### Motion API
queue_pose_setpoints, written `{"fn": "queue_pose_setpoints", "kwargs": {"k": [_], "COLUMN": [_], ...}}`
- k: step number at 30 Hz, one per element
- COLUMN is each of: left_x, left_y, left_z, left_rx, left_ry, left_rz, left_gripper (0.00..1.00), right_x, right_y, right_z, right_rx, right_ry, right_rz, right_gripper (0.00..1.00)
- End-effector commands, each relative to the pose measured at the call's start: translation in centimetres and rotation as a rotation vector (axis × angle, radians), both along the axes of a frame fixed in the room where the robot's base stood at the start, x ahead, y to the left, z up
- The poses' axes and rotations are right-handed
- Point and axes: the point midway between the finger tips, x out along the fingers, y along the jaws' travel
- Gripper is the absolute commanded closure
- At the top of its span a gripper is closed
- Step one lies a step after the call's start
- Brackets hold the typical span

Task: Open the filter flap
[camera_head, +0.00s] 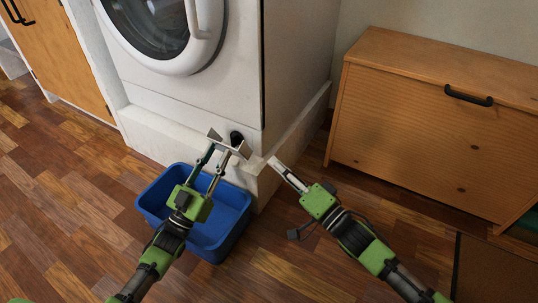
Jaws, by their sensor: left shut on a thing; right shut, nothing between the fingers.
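The white washing machine (200,92) stands on a white plinth. A dark round opening (237,138) shows low on its front near the right corner. My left gripper (229,142) is in front of this opening, its fingers spread around a small pale piece that looks like the filter flap (227,147). The fingers hide much of the flap, so its exact angle is hard to tell. My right gripper (272,161) is shut and empty, close to the plinth's front right corner, right of the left gripper.
A blue tub (232,222) stands on the wooden floor below the opening, partly under my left arm. A wooden chest (415,130) with a black handle stands at the right. A wooden cabinet (62,55) is at the left. The front left floor is clear.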

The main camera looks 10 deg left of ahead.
Motion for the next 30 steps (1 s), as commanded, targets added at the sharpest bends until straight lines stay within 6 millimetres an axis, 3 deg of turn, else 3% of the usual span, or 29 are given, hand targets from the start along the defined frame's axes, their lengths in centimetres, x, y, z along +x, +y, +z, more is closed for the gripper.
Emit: {"fn": "queue_pose_setpoints", "kwargs": {"k": [9,15,30], "left_x": [0.0,0.0,0.0], "left_y": [0.0,0.0,0.0], "left_z": [0.0,0.0,0.0], "left_rx": [0.001,0.000,0.000], "left_ry": [-0.001,-0.001,-0.001], "left_rz": [0.000,0.000,-0.001], "left_gripper": [1.00,1.00,1.00], "right_x": [3.4,4.8,4.9], "right_y": [4.8,6.5,7.0], "right_z": [1.2,1.5,1.5], "right_rx": [0.003,0.001,0.001], "right_ry": [-0.004,-0.004,-0.005], "right_rz": [0.003,0.001,0.001], "right_gripper": [1.00,1.00,1.00]}}
